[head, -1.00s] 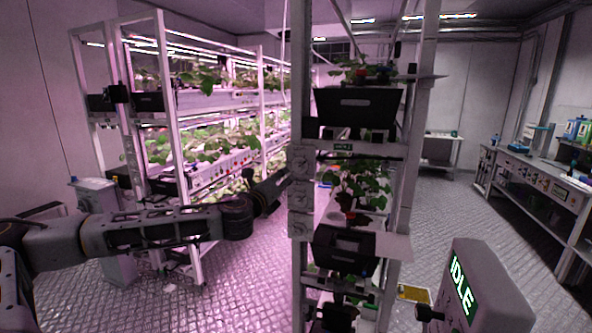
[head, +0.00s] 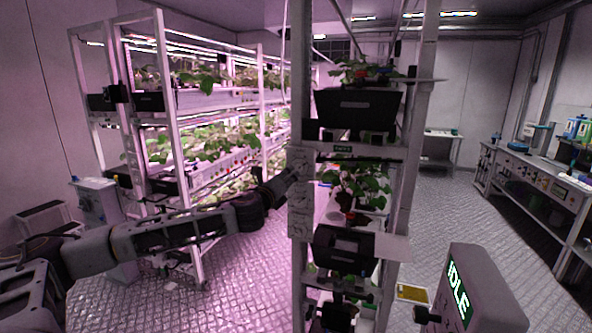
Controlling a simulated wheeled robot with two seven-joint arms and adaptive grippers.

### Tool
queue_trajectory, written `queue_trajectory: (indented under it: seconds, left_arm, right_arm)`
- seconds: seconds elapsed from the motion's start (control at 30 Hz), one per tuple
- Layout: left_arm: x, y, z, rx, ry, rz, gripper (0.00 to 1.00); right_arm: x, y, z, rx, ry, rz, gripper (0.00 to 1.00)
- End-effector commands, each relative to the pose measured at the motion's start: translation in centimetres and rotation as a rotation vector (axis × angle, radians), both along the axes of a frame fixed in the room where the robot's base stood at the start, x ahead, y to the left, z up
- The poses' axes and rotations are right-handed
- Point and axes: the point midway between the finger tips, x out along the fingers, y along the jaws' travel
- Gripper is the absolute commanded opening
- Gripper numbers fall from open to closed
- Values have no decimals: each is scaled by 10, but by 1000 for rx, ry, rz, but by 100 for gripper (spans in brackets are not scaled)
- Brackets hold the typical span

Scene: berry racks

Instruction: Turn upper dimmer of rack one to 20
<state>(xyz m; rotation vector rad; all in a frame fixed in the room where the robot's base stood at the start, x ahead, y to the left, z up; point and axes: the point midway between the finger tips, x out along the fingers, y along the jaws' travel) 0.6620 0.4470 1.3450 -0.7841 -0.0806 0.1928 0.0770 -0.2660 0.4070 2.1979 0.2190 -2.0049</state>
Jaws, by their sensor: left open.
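Rack one (head: 298,90) stands in the middle, with black crates and strawberry plants on its shelves. A column of small grey dimmer boxes is fixed to its left post. The upper dimmer (head: 300,160) is the top box; more boxes (head: 299,197) sit below it. Their dial settings are too small to read. My left arm comes in from the left, and my left gripper (head: 290,177) is open with its tips at the left edge of the dimmer column, just below the upper dimmer. I cannot tell whether it touches. My right gripper is out of view.
A second rack (head: 166,110) with lit plants stands behind on the left. A grey box with a green IDLE display (head: 460,288) is at the front right. A workbench (head: 535,170) lines the right wall. The floor between is mostly clear.

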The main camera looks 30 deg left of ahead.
Motion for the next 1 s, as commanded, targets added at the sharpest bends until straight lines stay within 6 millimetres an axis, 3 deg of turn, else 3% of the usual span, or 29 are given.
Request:
queue_trajectory:
  seconds: [1.0]
  left_arm:
    - [72,14,1,-2,0,0,48]
  right_arm:
    - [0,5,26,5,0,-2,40]
